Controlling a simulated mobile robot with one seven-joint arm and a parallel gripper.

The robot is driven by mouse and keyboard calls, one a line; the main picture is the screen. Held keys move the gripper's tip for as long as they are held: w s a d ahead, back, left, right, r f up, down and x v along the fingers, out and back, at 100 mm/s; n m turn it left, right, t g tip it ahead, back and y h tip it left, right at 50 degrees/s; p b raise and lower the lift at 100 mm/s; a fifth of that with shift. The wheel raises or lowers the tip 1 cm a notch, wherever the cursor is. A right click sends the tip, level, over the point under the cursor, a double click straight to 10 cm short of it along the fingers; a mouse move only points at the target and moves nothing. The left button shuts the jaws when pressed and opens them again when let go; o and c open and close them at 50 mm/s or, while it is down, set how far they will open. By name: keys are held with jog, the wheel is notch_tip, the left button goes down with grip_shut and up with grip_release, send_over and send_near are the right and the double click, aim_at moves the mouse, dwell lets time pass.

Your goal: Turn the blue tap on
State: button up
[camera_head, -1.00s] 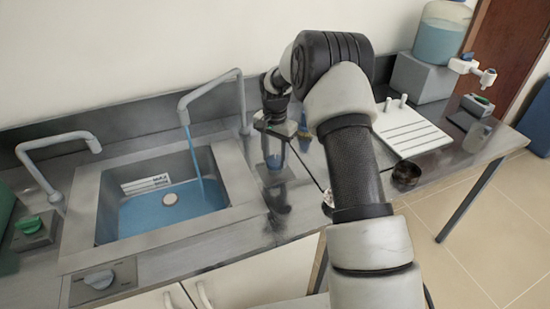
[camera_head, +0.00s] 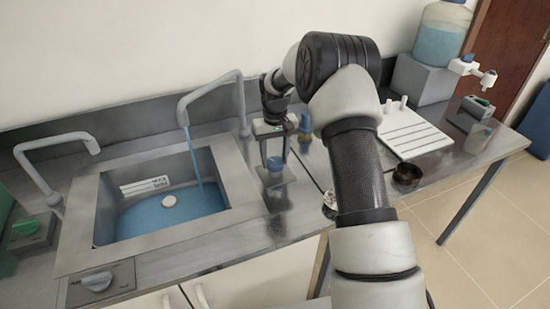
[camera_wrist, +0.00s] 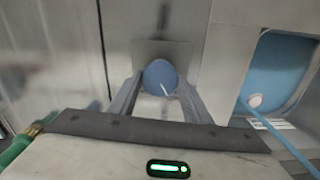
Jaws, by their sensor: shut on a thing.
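The blue tap knob (camera_wrist: 160,77) is round, with a white mark on its face, and sits between my fingertips in the wrist view. In the head view the knob (camera_head: 275,165) is on the counter right of the sink. My gripper (camera_head: 274,160) points down at it; its fingers (camera_wrist: 158,90) are shut on the knob's sides. A thin blue stream of water (camera_head: 193,158) runs from the right faucet (camera_head: 212,92) into the sink (camera_head: 228,172), which holds blue water.
A second faucet (camera_head: 50,147) and a green knob (camera_head: 26,229) are at the left. A grey-white knob (camera_head: 97,281) is in front of the sink. A white rack (camera_head: 415,137), dark bowl (camera_head: 407,176) and beaker (camera_head: 478,139) stand to the right.

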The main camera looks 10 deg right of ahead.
aim_at(275, 162)
jog(key=shift+n, duration=0.6)
jog(key=o, duration=1.1)
jog(key=shift+c, duration=0.2)
notch_tip(275, 162, up, 18)
jog(key=shift+f+p, duration=0.25)
jog(key=shift+p, duration=0.15)
